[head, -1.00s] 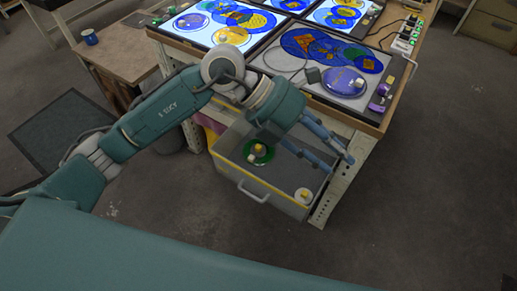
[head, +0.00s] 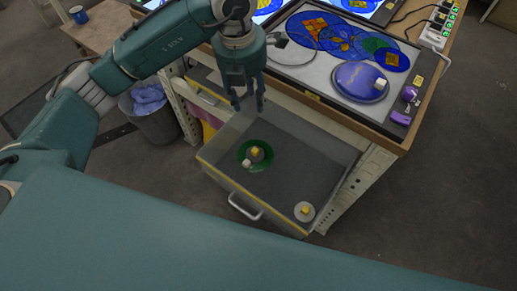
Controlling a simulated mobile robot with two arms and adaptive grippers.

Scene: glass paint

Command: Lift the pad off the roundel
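A green glass roundel (head: 264,165) lies in the open drawer (head: 222,177) under the table. A small round grey pad (head: 266,154) with a yellow block sits on it, and a whitish block (head: 247,162) shows at the roundel's left edge. Another round pad (head: 304,212), pale with a yellow block, lies apart at the drawer's front right corner. My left gripper (head: 249,104) points down above the drawer's back edge, behind the green roundel. Its fingers are apart with nothing visible between them. My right gripper is out of view.
Above the drawer, a light panel (head: 330,85) holds patterned blue glass and a blue roundel (head: 360,82) with a white block. Purple items (head: 409,94) stand at its right. A bin (head: 152,122) stands left of the drawer. The floor at right is clear.

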